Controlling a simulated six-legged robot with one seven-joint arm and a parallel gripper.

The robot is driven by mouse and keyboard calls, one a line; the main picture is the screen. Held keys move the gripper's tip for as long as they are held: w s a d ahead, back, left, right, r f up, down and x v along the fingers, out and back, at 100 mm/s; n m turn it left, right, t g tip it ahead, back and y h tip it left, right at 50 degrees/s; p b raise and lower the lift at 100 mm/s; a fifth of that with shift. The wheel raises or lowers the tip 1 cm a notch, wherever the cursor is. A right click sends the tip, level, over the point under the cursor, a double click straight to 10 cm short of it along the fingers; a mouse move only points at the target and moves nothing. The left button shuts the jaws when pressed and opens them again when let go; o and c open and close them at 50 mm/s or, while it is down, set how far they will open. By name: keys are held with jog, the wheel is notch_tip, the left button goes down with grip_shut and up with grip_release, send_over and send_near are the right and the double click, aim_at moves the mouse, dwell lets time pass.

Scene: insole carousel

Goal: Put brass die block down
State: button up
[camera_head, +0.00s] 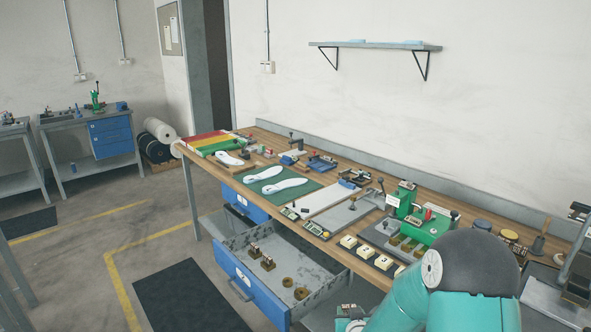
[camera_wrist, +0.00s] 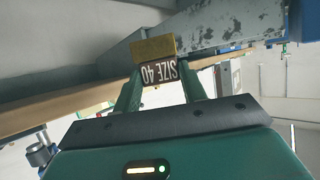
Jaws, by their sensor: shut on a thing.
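In the wrist view, my gripper (camera_wrist: 160,68) has its two green fingers closed on a brass die block (camera_wrist: 153,47). The block has a dark face that reads "SIZE 40", upside down in this view. The block appears close to the grey metal wall of a drawer (camera_wrist: 232,25); I cannot tell whether they touch. In the head view, my teal arm fills the lower right, and the gripper end is mostly hidden at the bottom edge. The open blue-fronted drawer (camera_head: 247,284) under the bench holds several small brass pieces (camera_head: 267,263).
The wooden workbench (camera_head: 262,152) is crowded with a green mat (camera_head: 262,190), white insoles (camera_head: 279,186), numbered blocks (camera_head: 348,242) and a green press (camera_head: 428,229). The drawer's floor has bare room (camera_head: 290,262). A dark floor mat (camera_head: 190,298) lies left of the drawer.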

jog(key=s+f, duration=0.4)
jog(key=f, duration=0.1)
jog(key=shift+s, duration=0.15)
jog(key=shift+f, duration=0.1)
